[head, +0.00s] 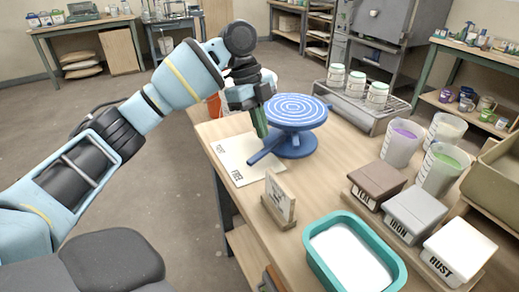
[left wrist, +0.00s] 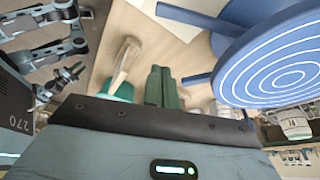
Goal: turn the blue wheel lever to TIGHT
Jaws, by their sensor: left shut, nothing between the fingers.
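The blue wheel (head: 297,111) with white rings stands on a blue base at the left of the workbench; its disc also shows at the right of the left wrist view (left wrist: 278,75). Its blue lever (head: 266,150) reaches out low over a cream card (head: 234,149) marked TIGHT and FREE. The lever's end lies near the word FREE. My left gripper (head: 262,131), with green fingers, is shut and empty, pointing down beside the wheel, above the card. In the left wrist view the fingers (left wrist: 160,86) appear apart from the blue bars. My right gripper is not visible.
A small sign in a wooden stand (head: 279,199) and a teal tub (head: 312,258) stand in front. Lidded boxes (head: 415,215) and measuring cups (head: 402,143) are at the right. Jars on a metal rack (head: 378,119) stand behind the wheel.

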